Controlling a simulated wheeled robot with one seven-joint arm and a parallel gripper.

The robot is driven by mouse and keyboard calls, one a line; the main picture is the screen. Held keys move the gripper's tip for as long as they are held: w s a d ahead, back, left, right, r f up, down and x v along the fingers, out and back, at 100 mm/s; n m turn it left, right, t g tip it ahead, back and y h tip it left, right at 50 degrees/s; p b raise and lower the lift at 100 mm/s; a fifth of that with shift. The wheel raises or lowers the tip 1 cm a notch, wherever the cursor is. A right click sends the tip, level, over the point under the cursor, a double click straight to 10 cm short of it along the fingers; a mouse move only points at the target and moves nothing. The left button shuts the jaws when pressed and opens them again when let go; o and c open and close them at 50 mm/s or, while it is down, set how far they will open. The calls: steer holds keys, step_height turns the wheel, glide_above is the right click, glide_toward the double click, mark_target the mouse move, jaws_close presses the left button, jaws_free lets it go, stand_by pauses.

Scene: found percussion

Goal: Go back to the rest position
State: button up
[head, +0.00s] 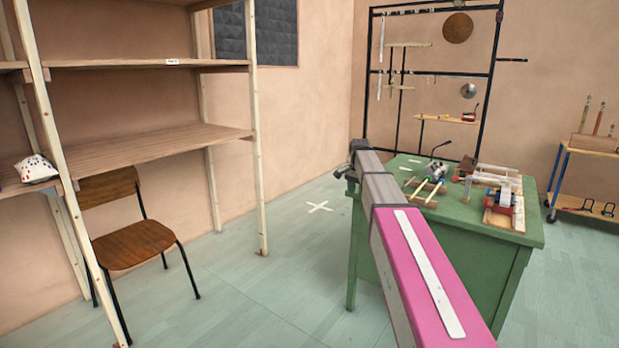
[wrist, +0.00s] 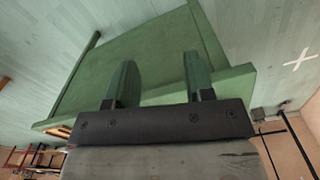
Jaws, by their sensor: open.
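My arm reaches out from the lower right of the head view, with its pink link nearest. My gripper (head: 352,160) is at its far end, by the left edge of the green table (head: 490,236), small and partly hidden by the arm. In the wrist view my gripper (wrist: 158,65) shows two fingers apart with nothing between them. The side and edge of the green table (wrist: 135,50) lie behind the fingers in that view. I cannot tell whether they touch it.
Percussion pieces (head: 505,205) and a small clamp-like device (head: 434,172) stand on the table. A wooden chair (head: 135,243) and shelf (head: 150,143) are at left. A black rack (head: 493,75) is behind. The floor around the white cross (head: 318,206) is clear.

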steer(key=s+f+n, duration=0.5)
steer(key=s+f, duration=0.8)
steer(key=s, duration=0.3)
steer(key=s+f+n, duration=0.5)
steer(key=s+f, duration=0.9)
steer(key=s, duration=0.2)
steer(key=shift+s, duration=0.4)
